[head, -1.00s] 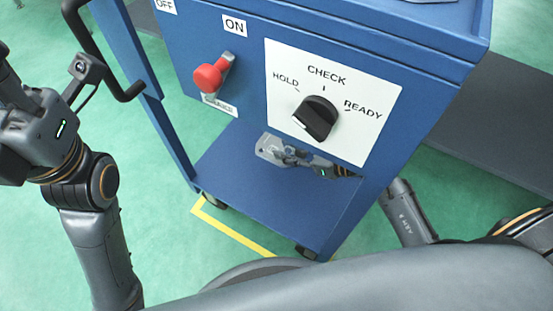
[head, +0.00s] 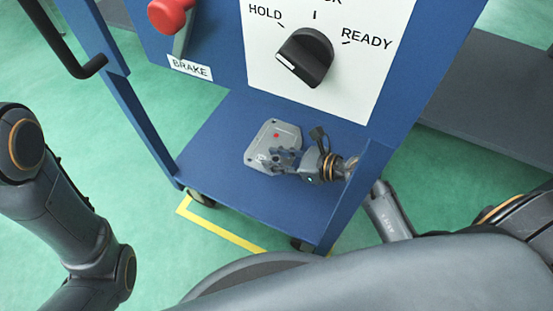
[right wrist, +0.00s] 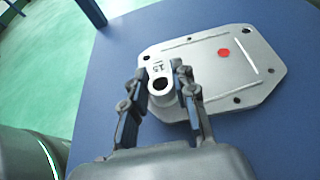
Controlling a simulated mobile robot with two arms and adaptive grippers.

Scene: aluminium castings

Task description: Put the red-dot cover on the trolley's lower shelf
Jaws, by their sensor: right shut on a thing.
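The red-dot cover (head: 268,140) is a grey metal plate with clipped corners, a red dot and holes. It lies flat on or just above the trolley's blue lower shelf (head: 222,150); I cannot tell whether it fully touches. In the right wrist view, the cover (right wrist: 205,55) shows its dot facing up and a raised lug with a hole at its near edge. My right gripper (head: 278,158) reaches in from the right; in the right wrist view, its fingers (right wrist: 158,88) are shut on the lug. My left arm shows at the left, but its gripper is out of view.
A panel with a black knob (head: 305,57) and a red-knobbed brake lever (head: 172,14) overhang the shelf. A blue post (head: 355,190) stands close to my right arm. Yellow floor tape (head: 225,232) runs by the wheels. Bare shelf lies left of the cover.

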